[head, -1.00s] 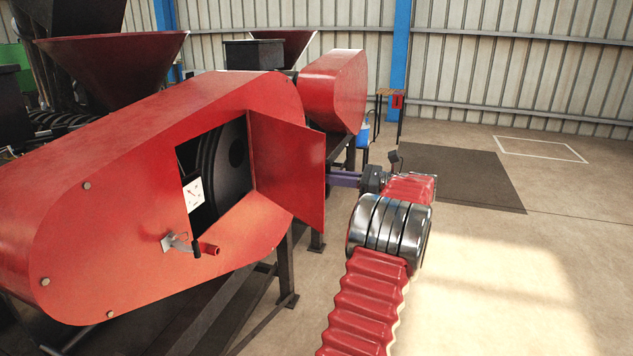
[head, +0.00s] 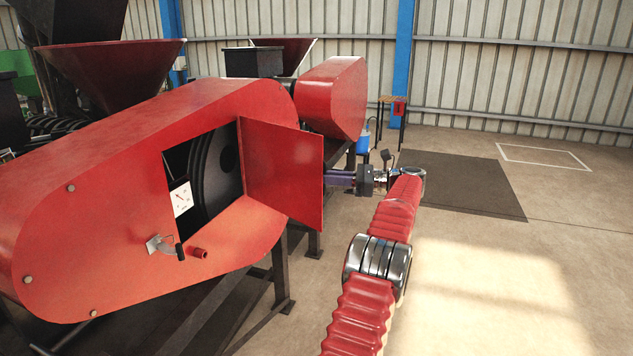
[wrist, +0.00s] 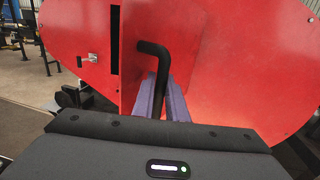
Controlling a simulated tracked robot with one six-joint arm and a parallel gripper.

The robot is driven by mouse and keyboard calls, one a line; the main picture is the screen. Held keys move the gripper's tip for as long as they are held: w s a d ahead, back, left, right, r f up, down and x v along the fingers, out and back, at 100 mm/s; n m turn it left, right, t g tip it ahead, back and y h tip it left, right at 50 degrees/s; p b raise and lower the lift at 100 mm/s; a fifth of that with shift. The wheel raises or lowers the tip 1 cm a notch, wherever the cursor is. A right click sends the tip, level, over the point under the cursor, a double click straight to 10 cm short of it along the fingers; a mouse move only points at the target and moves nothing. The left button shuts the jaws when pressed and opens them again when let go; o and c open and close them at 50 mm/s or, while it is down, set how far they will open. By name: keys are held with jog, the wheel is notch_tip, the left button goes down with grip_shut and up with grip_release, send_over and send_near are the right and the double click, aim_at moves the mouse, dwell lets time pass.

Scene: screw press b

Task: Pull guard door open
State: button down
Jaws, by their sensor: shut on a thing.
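The red guard door (head: 280,172) stands swung open on the red guard housing (head: 110,140), hinged at the right side of the opening. Through the opening (head: 205,175) I see a dark wheel and a white gauge. In the wrist view the door (wrist: 180,40) carries a black bent handle (wrist: 158,75). My gripper (wrist: 168,105) is shut on this handle, its purple fingers on either side of the lower stem. In the head view my gripper (head: 340,178) is at the door's outer edge, and the handle is hidden behind the door.
A metal latch with a black grip (head: 165,247) and a red stub (head: 198,253) sit below the opening. A second red guard (head: 335,95) stands behind. Dark frame legs (head: 281,270) stand below. The floor to the right (head: 500,270) is clear.

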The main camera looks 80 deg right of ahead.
jog(key=shift+s+d, duration=0.25)
jog(key=shift+w, duration=0.1)
dwell(0.4)
jog(key=c, duration=2)
grip_release()
jog(key=shift+c, duration=0.2)
